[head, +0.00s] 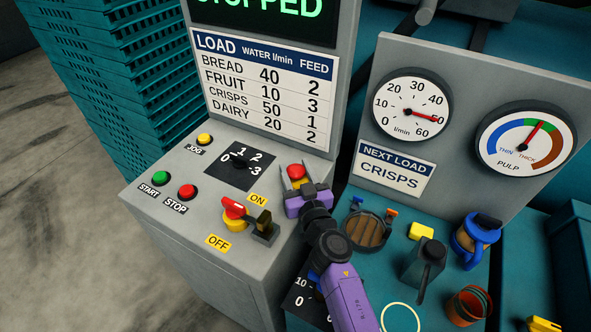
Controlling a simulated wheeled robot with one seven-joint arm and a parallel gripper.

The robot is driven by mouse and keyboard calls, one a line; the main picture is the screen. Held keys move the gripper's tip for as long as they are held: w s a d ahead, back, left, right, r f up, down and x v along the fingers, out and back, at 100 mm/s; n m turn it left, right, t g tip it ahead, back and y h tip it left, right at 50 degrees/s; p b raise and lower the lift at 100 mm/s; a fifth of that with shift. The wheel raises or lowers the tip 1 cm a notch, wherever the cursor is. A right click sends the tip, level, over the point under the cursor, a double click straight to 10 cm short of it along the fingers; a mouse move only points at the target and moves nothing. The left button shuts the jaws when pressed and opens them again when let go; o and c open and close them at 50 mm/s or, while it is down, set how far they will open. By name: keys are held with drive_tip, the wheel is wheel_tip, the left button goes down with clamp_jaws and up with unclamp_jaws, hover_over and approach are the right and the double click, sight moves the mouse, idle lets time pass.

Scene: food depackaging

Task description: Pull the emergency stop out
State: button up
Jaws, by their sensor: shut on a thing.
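The emergency stop (296,170) is a red button at the right edge of the grey control console's sloping top, with yellow showing just below it. My gripper (298,173) reaches it from the lower right, with one grey finger on each side of the red head. It is shut on the emergency stop. The purple gripper body hides the lower part of the button's mount. How far the button stands out cannot be told.
The console (175,220) bears START, STOP and JOG buttons, a dial (240,164) and a red-handled ON/OFF switch (235,210) with a padlock-like block close to my gripper. The display (260,12) reads STOPPED.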

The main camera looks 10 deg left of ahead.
clamp_jaws()
drive_tip(key=shift+r+p, duration=0.75)
drive_tip(key=o, duration=1.4)
unclamp_jaws()
drive_tip(key=shift+r, duration=0.1)
drive_tip(key=shift+s, duration=0.1)
drive_tip(key=p+v, duration=0.2)
drive_tip(key=v, duration=0.5)
drive_tip(key=shift+s+d+p, duration=0.2)
drive_tip(key=shift+s+p, duration=0.1)
drive_tip(key=shift+p, duration=0.1)
drive_tip(key=shift+d, duration=0.1)
